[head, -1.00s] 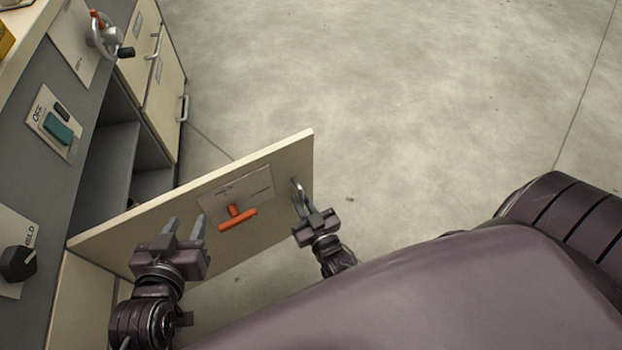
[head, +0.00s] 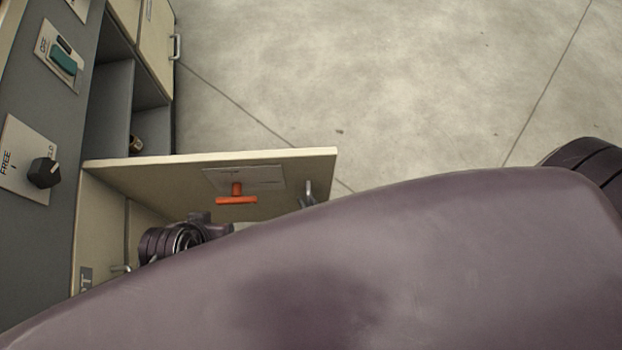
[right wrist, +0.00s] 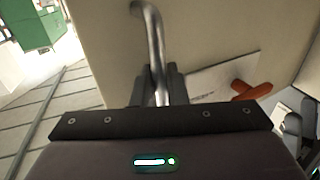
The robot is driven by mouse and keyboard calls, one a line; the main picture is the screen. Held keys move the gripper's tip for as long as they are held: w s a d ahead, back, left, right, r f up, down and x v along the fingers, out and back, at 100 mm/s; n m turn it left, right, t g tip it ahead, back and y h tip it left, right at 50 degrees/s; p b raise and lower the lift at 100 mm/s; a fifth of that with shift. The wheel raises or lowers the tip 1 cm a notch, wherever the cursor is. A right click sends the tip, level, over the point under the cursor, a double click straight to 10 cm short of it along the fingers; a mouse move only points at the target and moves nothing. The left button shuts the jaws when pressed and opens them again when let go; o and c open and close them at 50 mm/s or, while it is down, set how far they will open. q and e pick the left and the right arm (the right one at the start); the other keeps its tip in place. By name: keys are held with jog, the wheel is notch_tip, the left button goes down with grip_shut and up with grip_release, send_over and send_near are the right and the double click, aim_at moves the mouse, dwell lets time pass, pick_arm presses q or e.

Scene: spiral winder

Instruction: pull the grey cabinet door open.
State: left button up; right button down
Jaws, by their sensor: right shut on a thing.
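The cabinet door (head: 140,172) looks cream rather than grey. It stands swung well out from the cabinet, with its hinge side at the left. It carries an orange T-shaped handle (head: 237,199) on a pale plate and a metal bar handle (head: 309,188) near its free end. My right gripper (head: 304,204) is at the bar handle, mostly hidden by my body. In the right wrist view its fingers (right wrist: 161,86) are closed around the bar handle (right wrist: 152,25). My left gripper (head: 210,226) is below the door at the left; its fingertips are not clear.
The cabinet's open compartment (head: 114,105) shows behind the door, with a small brown object (head: 137,143) inside. A teal switch (head: 63,61) and a black knob (head: 44,173) are on the grey panel. Bare concrete floor (head: 400,80) lies beyond the door.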

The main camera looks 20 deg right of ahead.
pick_arm(q)
jog(key=shift+s+a, duration=0.15)
jog(key=shift+a, duration=0.05)
pick_arm(e)
jog(key=shift+s+a, duration=0.25)
jog(key=shift+s, duration=0.2)
jog(key=shift+s+a, duration=0.2)
jog(key=shift+s, duration=0.25)
jog(key=c, duration=1.6)
grip_release()
jog(key=shift+o, duration=0.2)
pick_arm(q)
jog(key=shift+s+a+r+g+p, duration=0.15)
jog(key=shift+a+g+p, duration=0.15)
jog(key=shift+a+p, duration=0.15)
pick_arm(e)
jog(key=s+d, duration=0.1)
jog(key=s, duration=0.6)
jog(key=shift+s, duration=0.35)
pick_arm(q)
jog(key=shift+d, duration=0.1)
